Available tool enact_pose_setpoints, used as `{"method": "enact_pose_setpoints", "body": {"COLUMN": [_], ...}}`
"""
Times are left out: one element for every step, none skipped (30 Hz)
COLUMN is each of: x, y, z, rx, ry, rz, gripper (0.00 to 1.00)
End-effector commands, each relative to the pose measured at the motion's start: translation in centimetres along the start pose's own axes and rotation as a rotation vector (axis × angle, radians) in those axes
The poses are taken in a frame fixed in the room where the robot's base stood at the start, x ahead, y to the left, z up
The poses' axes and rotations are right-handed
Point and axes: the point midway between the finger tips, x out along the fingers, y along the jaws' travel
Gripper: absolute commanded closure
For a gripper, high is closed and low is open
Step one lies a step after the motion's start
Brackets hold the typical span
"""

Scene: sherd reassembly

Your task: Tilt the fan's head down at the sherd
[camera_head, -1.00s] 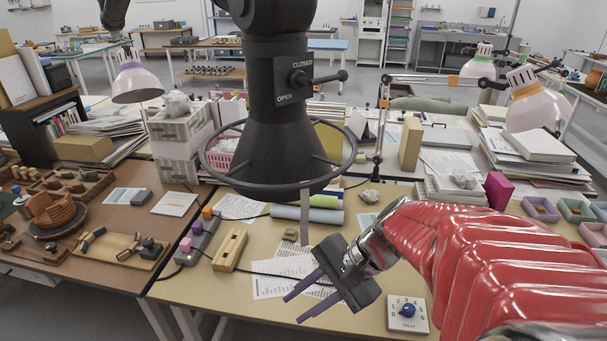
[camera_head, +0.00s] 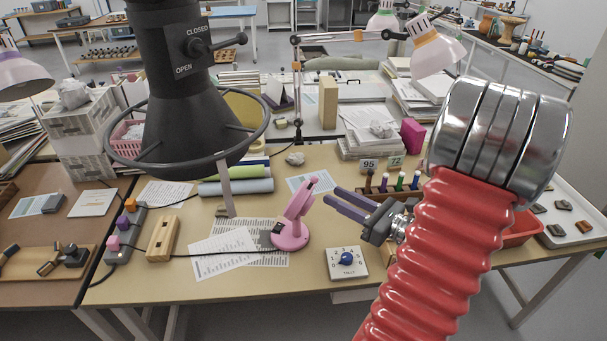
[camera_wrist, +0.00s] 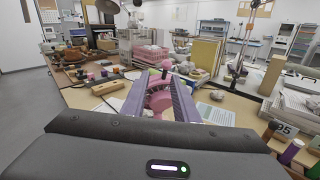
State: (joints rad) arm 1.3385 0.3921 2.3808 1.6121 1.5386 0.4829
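The pink fan (camera_head: 291,234) stands on the tan table, its round base on or beside a printed sheet. Its slanted head (camera_head: 300,203) rises to the upper right and ends in a small knob. My gripper (camera_head: 332,198) is to the right of the fan, its two purple fingers apart and pointing left toward the head. In the wrist view the fan (camera_wrist: 158,98) shows between the fingers; nothing is visibly gripped, and contact cannot be told. A small grey-brown piece (camera_head: 222,211), perhaps the sherd, lies left of the fan below the hood.
A black hood (camera_head: 190,130) with a ring hangs over the table's left part. A dial box (camera_head: 347,263) sits right of the fan. A wooden block (camera_head: 162,239) and a power strip (camera_head: 124,235) lie left, with a cable running toward the fan. Bottles (camera_head: 400,182) stand behind my gripper.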

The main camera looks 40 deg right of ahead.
Motion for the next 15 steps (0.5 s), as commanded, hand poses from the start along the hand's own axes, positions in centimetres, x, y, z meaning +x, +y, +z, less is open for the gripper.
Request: {"method": "enact_pose_setpoints", "body": {"x": [-0.47, -0.62, -0.73, -0.75, -0.75, -0.73, -0.71, -0.70, -0.69, -0.69, -0.68, -0.65, -0.61, -0.56, -0.44], "y": [-0.64, -0.84, -1.00, -1.05, -1.06, -1.03, -1.02, -1.01, -1.00, -0.99, -0.99, -0.98, -0.97, -0.97, -0.96], "z": [-0.06, -0.07, -0.07, -0.05, -0.05, -0.03, -0.03, -0.03, -0.03, -0.03, -0.03, -0.03, -0.03, -0.03, -0.03], "rx": [0.013, 0.018, 0.021, 0.022, 0.022, 0.022, 0.021, 0.021, 0.021, 0.021, 0.020, 0.020, 0.020, 0.020, 0.020], "ry": [-0.013, -0.017, -0.021, -0.022, -0.022, -0.022, -0.022, -0.021, -0.021, -0.021, -0.021, -0.020, -0.020, -0.020, -0.020], "rz": [-0.021, -0.028, -0.033, -0.035, -0.035, -0.035, -0.034, -0.034, -0.033, -0.033, -0.033, -0.033, -0.032, -0.032, -0.032], "gripper": [0.73, 0.73, 0.73, 0.73, 0.73, 0.73, 0.73, 0.73, 0.73, 0.73, 0.73, 0.73, 0.73, 0.73, 0.73]}}
